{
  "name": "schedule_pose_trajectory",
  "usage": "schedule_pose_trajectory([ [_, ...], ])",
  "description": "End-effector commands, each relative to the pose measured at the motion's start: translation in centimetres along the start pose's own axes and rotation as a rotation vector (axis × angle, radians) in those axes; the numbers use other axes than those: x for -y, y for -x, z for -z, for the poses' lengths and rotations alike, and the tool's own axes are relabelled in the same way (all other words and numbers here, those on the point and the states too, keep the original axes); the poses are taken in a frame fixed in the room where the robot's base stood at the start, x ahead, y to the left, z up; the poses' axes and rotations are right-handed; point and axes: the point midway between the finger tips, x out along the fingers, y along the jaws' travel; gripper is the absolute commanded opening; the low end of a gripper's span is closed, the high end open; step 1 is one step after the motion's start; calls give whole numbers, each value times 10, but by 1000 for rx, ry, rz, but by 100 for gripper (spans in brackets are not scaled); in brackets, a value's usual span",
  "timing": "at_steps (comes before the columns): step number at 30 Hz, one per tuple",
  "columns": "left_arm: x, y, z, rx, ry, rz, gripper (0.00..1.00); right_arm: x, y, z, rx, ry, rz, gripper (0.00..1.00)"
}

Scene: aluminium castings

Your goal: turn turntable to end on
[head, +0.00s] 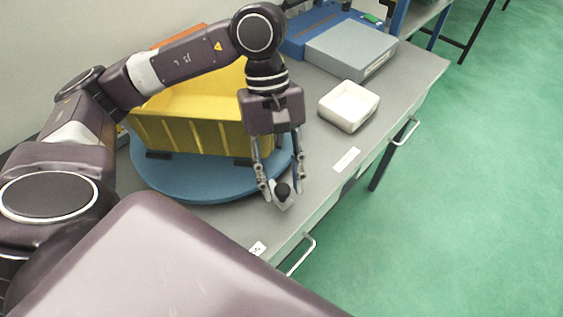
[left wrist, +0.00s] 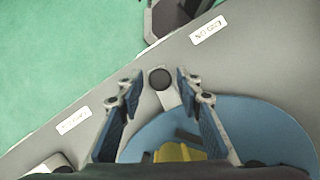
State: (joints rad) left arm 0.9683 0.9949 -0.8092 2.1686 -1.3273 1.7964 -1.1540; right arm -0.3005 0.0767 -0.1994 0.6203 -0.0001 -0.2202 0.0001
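The blue round turntable (head: 185,187) lies on the grey bench and bears a yellow crate (head: 190,135), whose long side faces the bench front. A black knob (head: 283,191) on a light grey tab sticks out at the turntable's front right rim. My left gripper (head: 279,186) points down with its fingers apart, one on each side of the knob. In the left wrist view the knob (left wrist: 160,79) shows between the open fingers, with a gap on both sides. My right gripper is not in view.
White labels (head: 347,159) (head: 258,248) lie along the bench's front edge, their text too small to read surely. A white tray (head: 349,106), a grey box (head: 351,49) and a blue object (head: 299,38) stand behind to the right. Handles (head: 404,131) stick out at the front.

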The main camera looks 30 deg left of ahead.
Motion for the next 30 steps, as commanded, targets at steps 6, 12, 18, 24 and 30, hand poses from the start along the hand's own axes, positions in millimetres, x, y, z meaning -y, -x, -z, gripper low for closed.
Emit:
schedule_pose_trajectory([
  [6,0,-1,0,1,1,1,38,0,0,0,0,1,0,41],
  [12,0,6,0,-1,1,0,38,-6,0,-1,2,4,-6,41],
  [18,-1,43,1,-2,1,-5,38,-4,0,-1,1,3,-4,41],
  [24,-1,90,0,0,-1,-4,38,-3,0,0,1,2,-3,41],
  [30,0,112,1,-1,1,0,38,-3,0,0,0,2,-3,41],
])
